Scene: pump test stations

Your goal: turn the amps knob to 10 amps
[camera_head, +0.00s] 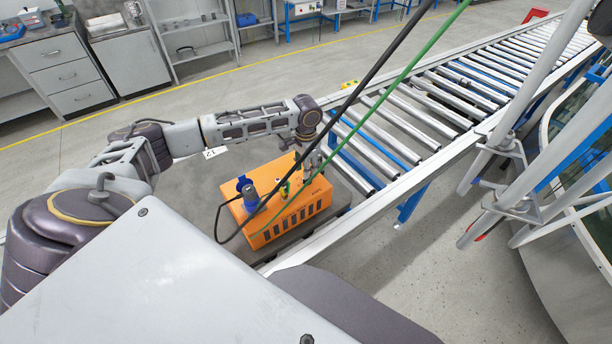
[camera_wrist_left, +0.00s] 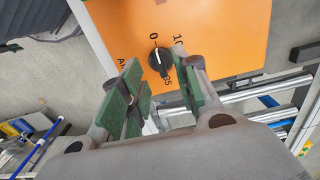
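The amps knob (camera_wrist_left: 160,60) is a small black dial on the orange face of the pump test box (camera_wrist_left: 225,30). Printed marks around it include a 0 and a partly covered 10, and a white line on it points toward the lower mark. In the head view the orange box (camera_head: 292,226) stands below my left gripper (camera_head: 309,160), and the knob cannot be made out. In the left wrist view my left gripper (camera_wrist_left: 161,88) is open, its green-padded fingers on either side of the knob; contact cannot be told. My right gripper is not in view.
A blue plug (camera_head: 248,194) stands on the box, with a black cable beside it. A black and a green cable cross in front. A roller conveyor (camera_head: 400,120) runs to the upper right; metal posts (camera_head: 510,130) stand at right.

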